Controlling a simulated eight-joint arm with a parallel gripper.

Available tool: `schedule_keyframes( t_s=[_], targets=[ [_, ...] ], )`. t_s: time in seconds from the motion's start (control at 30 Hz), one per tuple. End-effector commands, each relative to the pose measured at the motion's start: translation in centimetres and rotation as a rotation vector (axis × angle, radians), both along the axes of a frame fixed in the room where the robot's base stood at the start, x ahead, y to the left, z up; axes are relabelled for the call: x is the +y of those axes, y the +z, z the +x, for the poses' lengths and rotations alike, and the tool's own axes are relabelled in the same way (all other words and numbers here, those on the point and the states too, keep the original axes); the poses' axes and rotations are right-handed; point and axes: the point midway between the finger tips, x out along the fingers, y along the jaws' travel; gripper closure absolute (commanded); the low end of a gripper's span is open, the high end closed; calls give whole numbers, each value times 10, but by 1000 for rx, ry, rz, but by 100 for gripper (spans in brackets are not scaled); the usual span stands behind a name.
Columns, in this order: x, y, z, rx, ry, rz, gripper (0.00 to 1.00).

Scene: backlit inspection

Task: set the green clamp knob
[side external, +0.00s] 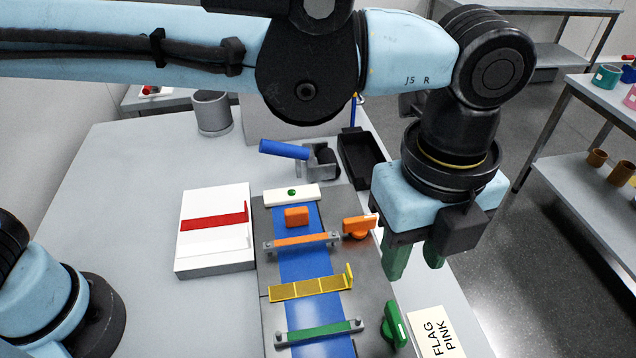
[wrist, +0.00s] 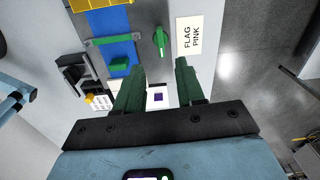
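The green clamp knob (side external: 394,324) sits on the grey plate at the right of the blue strip, beside the end of the green clamp bar (side external: 322,331). In the wrist view the knob (wrist: 160,40) lies beyond my fingertips, its handle running roughly up and down the picture. The green bar (wrist: 112,40) shows to its left. My gripper (side external: 414,268) has green fingers, hangs above the plate's right edge and is apart from the knob. In the wrist view my gripper (wrist: 159,67) is open, with nothing held between its fingers.
An orange knob (side external: 359,228) and orange bar (side external: 300,241) lie farther back. A yellow bar (side external: 310,288) crosses the blue strip (side external: 318,312). A "FLAG PINK" card (side external: 436,334) lies right of the green knob. A black lever device (wrist: 90,70) stands left in the wrist view.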

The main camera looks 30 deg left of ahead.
Motion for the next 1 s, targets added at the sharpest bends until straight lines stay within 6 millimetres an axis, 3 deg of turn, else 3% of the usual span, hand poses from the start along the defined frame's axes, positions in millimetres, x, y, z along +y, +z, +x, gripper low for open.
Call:
schedule_keyframes(
  t_s=[0.27,0.8,1.0],
  targets=[
    [-11,-14,-7,10,-68,14,62],
    [-10,-101,-7,8,-64,13,62],
    [-10,-119,-7,8,-63,13,62]
  ],
)
